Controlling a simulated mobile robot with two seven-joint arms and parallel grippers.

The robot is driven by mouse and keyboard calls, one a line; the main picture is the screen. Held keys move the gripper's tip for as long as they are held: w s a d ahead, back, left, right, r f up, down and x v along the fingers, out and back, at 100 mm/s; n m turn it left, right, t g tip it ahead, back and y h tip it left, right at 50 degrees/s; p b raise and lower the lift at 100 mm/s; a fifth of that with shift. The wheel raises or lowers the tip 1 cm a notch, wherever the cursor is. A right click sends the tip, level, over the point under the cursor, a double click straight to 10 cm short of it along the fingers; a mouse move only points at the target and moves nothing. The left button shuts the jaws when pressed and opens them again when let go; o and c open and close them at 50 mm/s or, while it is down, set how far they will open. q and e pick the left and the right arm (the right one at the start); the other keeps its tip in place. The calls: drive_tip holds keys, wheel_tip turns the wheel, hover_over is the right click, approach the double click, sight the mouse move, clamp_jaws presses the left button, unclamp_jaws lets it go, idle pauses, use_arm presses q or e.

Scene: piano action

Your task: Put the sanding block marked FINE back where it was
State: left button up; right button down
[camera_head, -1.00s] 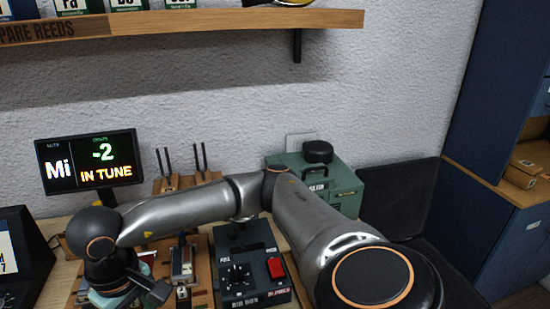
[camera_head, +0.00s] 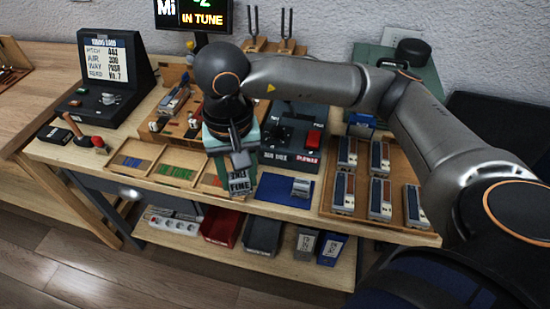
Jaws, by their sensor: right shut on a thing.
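The sanding block marked FINE (camera_head: 241,183) hangs from my right gripper (camera_head: 240,158), its label facing the camera. My right gripper is shut on it and holds it above the front part of the bench, between a shallow compartment tray (camera_head: 180,173) on the left and a blue mat (camera_head: 272,190) on the right. The block and gripper hide part of the tray's right end and the mat's left edge. How high the block is above the bench I cannot tell. My left gripper is not in view.
A wooden tray (camera_head: 327,208) with several metal-and-wood pieces stands on the right. A metal piece (camera_head: 301,187) lies on the blue mat. Behind are a dark control box (camera_head: 292,150) with a red switch and a tuner display (camera_head: 195,14). A lower shelf holds bins (camera_head: 222,226).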

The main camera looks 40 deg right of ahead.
drive_tip(key=a+m, duration=0.1)
drive_tip(key=s+a+m+b, duration=0.1)
drive_tip(key=shift+m, duration=0.4)
drive_tip(key=w+d+f, duration=0.1)
drive_tip(key=d+f, duration=0.1)
drive_tip(key=d, duration=0.1)
drive_tip(key=w+d+f+m, duration=0.1)
drive_tip(key=w+d+f, duration=0.1)
drive_tip(key=d+f, duration=0.1)
drive_tip(key=w+d+f+m+b, duration=0.1)
drive_tip(key=d+f, duration=0.1)
drive_tip(key=d, duration=0.2)
drive_tip(key=shift+w+d+f, duration=0.2)
drive_tip(key=shift+w, duration=0.2)
drive_tip(key=shift+w+d+f, duration=0.2)
drive_tip(key=shift+d+f, duration=0.15)
drive_tip(key=shift+f, duration=0.2)
drive_tip(key=f, duration=0.3)
drive_tip(key=shift+w+d, duration=0.1)
drive_tip(key=shift+d, duration=0.2)
drive_tip(key=shift+f, duration=0.45)
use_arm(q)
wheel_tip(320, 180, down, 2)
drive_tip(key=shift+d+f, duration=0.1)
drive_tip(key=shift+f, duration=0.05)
